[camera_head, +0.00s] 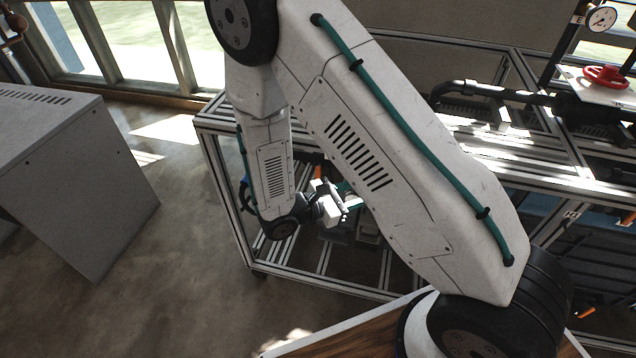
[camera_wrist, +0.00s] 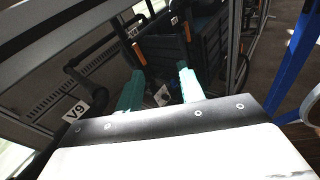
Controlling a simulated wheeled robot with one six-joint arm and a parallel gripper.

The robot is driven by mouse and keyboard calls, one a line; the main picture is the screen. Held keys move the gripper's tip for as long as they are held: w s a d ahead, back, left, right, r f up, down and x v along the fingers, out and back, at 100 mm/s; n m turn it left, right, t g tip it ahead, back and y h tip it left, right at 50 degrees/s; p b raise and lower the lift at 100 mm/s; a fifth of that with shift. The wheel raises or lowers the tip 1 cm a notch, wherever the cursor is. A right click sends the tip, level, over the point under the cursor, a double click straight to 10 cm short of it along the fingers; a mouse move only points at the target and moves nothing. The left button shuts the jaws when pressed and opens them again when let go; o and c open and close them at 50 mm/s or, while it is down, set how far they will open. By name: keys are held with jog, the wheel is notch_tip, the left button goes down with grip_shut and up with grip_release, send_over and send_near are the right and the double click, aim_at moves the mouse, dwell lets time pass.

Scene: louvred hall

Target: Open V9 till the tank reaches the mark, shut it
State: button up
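A white label reading V9 (camera_wrist: 76,112) is at the left of the wrist view, beside dark piping (camera_wrist: 92,50). I cannot tell which handle belongs to it. My gripper (camera_wrist: 160,88) has its two teal fingers apart with nothing held between them; behind them are dark equipment and orange handles (camera_wrist: 138,53). In the head view my gripper (camera_head: 348,193) is low inside the metal frame rack (camera_head: 225,185), partly hidden by my own arm. I cannot make out the tank, its mark or its level in either view.
A red handwheel (camera_head: 605,76) and a round gauge (camera_head: 602,18) are at the upper right. A grey cabinet (camera_head: 75,190) stands at the left, with open floor (camera_head: 185,260) between it and the rack. A blue post (camera_wrist: 290,65) is at the right of the wrist view.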

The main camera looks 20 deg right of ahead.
jog(key=w+a+f+n+t+y, duration=0.6)
jog(key=w+a+f+n+t, duration=0.4)
jog(key=f+t, duration=0.3)
jog(key=shift+n, duration=0.5)
jog(key=shift+s+d+x, duration=0.1)
jog(key=shift+d+x, duration=0.05)
jog(key=shift+x, duration=1.55)
jog(key=shift+s+d+x, duration=0.15)
jog(key=shift+d+x, duration=0.05)
jog(key=shift+x, duration=1.55)
jog(key=shift+s+d+x, duration=0.1)
jog(key=shift+d+x, duration=0.05)
jog(key=shift+x, duration=1.55)
grip_shut()
